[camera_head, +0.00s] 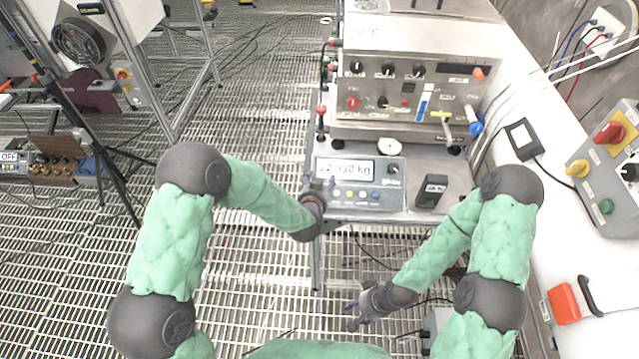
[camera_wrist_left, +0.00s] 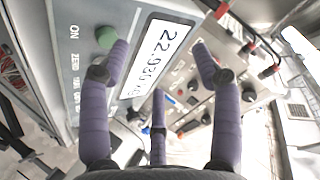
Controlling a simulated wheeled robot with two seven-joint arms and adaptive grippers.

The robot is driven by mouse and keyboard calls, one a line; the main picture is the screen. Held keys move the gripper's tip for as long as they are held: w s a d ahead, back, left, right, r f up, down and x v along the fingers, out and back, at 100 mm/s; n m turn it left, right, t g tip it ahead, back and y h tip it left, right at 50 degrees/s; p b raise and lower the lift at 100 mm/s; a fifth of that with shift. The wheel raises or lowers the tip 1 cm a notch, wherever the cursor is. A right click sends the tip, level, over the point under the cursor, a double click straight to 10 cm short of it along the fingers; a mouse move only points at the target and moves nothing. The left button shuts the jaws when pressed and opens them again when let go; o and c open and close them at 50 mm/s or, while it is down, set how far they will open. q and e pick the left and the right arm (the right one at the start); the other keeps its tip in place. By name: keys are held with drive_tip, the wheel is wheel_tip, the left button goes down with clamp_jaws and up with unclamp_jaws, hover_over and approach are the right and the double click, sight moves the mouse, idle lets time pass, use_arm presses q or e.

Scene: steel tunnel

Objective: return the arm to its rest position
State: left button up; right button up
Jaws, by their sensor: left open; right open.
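My left arm reaches from the left to the front of the bench scale. My left gripper (camera_head: 319,186) is at the left edge of the scale's control panel (camera_head: 392,197), beside the display (camera_head: 345,169). In the left wrist view the purple fingers of the left gripper (camera_wrist_left: 160,58) are spread with nothing between them. The display there (camera_wrist_left: 158,52) reads about 22.930 kg, and a green button (camera_wrist_left: 106,37) sits close to one fingertip. My right gripper (camera_head: 359,309) is low, open and empty, over the grated floor in front of the bench.
A steel instrument box (camera_head: 425,45) with knobs stands behind the scale. A small black device (camera_head: 432,191) lies right of the panel.

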idle(0.3)
use_arm(q)
drive_tip(key=s+a+f+n+g, duration=0.2)
drive_tip(key=s+f+n+g, duration=0.1)
drive_tip(key=s+f, duration=0.45)
drive_tip(key=s+a+f+n+g, duration=0.2)
drive_tip(key=s+a+f+g, duration=0.15)
drive_tip(key=s+f, duration=0.4)
drive_tip(key=s+f+n+g+h, duration=0.1)
drive_tip(key=s+f+n+g, duration=0.1)
drive_tip(key=s, duration=0.6)
drive_tip(key=s+f+n+g+h, duration=0.1)
drive_tip(key=s+f+n+g, duration=0.2)
drive_tip(key=s, duration=0.5)
drive_tip(key=shift+s+a+f+n+g, duration=0.2)
drive_tip(key=shift+f+n+g, duration=0.1)
drive_tip(key=shift+f+g, duration=0.2)
drive_tip(key=shift+w, duration=0.1)
